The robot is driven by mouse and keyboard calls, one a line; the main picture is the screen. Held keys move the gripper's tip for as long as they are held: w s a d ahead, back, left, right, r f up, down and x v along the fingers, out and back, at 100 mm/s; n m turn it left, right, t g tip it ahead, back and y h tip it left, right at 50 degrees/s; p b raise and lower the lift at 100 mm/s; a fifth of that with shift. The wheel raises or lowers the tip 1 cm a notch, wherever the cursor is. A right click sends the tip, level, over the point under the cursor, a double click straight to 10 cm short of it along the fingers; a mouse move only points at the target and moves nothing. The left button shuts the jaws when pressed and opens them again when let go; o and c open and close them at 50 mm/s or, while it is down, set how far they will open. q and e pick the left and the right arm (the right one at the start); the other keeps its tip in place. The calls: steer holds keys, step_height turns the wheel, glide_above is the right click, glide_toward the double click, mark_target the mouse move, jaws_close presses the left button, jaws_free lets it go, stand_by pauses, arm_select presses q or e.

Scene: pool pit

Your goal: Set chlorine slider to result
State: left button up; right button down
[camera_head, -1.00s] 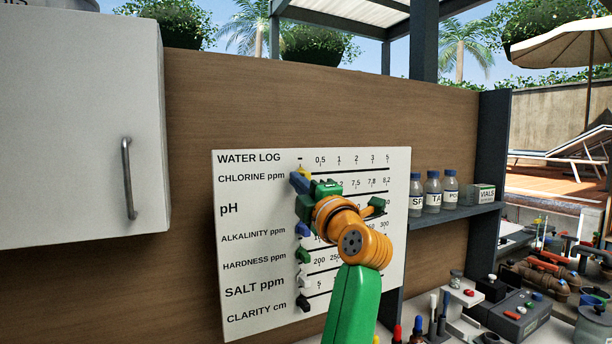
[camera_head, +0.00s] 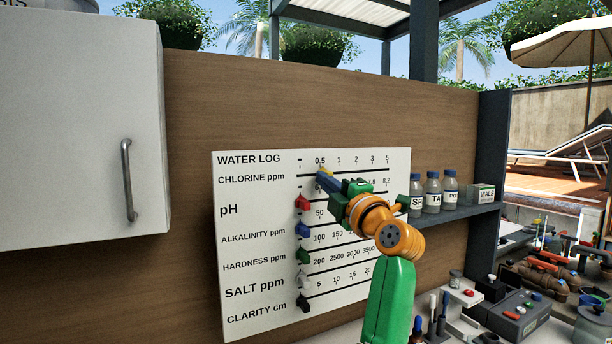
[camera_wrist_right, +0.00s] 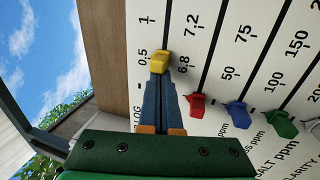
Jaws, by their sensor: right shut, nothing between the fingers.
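The water log board (camera_head: 240,193) is white, with a row of scale slots. The yellow chlorine slider (camera_head: 327,170) is in the top row by the 0.5 mark. In the right wrist view the yellow slider (camera_wrist_right: 159,62) stands beside the 0.5 label. My right gripper (camera_head: 322,175) is shut and empty. In the wrist view its closed blue fingertips (camera_wrist_right: 158,78) are right against the slider's low-value side, seemingly touching. The gripper hides part of the pH row. My left gripper is out of view.
Red (camera_head: 302,202), blue (camera_head: 302,230), green (camera_head: 303,256), white and black sliders sit at the left ends of the lower rows. A shelf with bottles (camera_head: 432,192) is right of the board. A cabinet (camera_head: 75,130) is on the left. The bench at lower right is cluttered.

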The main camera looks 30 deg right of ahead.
steer(key=s+d+b, duration=0.2)
steer(key=s+b, duration=0.2)
steer(key=s, duration=0.3)
steer(key=shift+b, duration=0.3)
stand_by(0.8)
steer(key=shift+s, duration=0.1)
